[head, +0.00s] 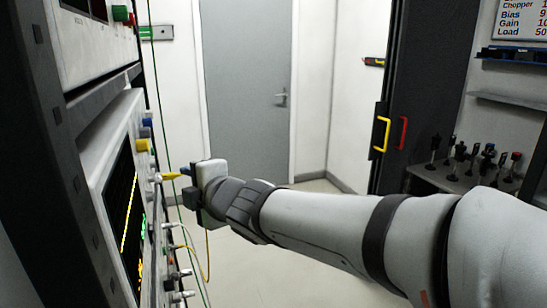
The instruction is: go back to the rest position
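My arm reaches in from the lower right of the head view. My gripper (188,186) is at its far end, just in front of the instrument panel (116,110) on the left. A yellow plug (172,177) points from the panel toward the gripper, close to the dark fingers. The fingers are small and partly hidden, so I cannot tell whether they are open or shut, or whether they touch the plug. No mark of a rest position shows.
Several knobs and plugs stick out of the panel, with a lit screen (122,225) beside them. Thin cables hang near the gripper. A grey door (246,90) is behind. A dark cabinet (425,80) and a shelf with small parts (462,184) stand right. Floor shows between.

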